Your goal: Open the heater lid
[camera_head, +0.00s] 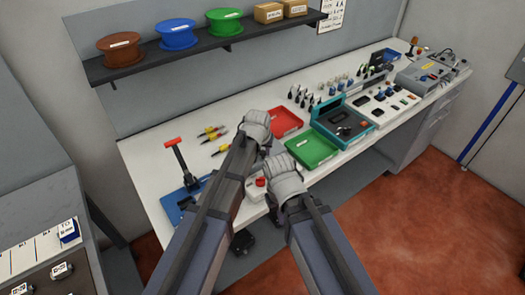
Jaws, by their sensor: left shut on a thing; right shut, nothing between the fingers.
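A small white box with a red knob (260,182) stands near the bench's front edge, mostly covered by my two arms; it may be the heater. I cannot make out its lid or how far it is open. My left gripper (258,122) is above and behind the box, at the left end of the red tray. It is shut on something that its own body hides. My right gripper (285,172) is shut and empty, right of the red knob, by the green tray's front left corner. Both sets of fingertips are hard to see.
A red tray (287,121), a green tray (312,149) and a teal case (328,116) stand to the right. A blue press with a red handle (173,142) and several screwdrivers (214,132) are at left. A shelf (140,67) with spools hangs above.

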